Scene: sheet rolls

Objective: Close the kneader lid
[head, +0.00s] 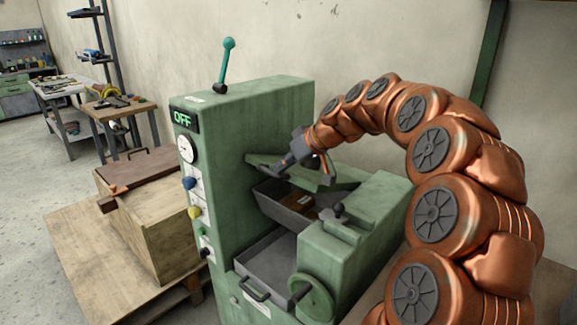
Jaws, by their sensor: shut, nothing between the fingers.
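The kneader is a green machine (255,128) with a tall column on the left, a lower block on the right and a handwheel at the front. Its green lid (335,184) is a flat panel at the back of the trough, tilted and raised. Below it the grey trough (278,209) is open, with something brown (306,202) inside. My gripper (284,168) is shut and empty, in front of the lid's left part. I cannot tell whether it touches the lid.
A grey tray (258,267) with a handle sits low at the front. A teal-knobbed lever (226,62) stands on top of the column, and a display (183,118) reads OFF. A wooden box (150,225) stands on a pallet at left. Tables stand farther back.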

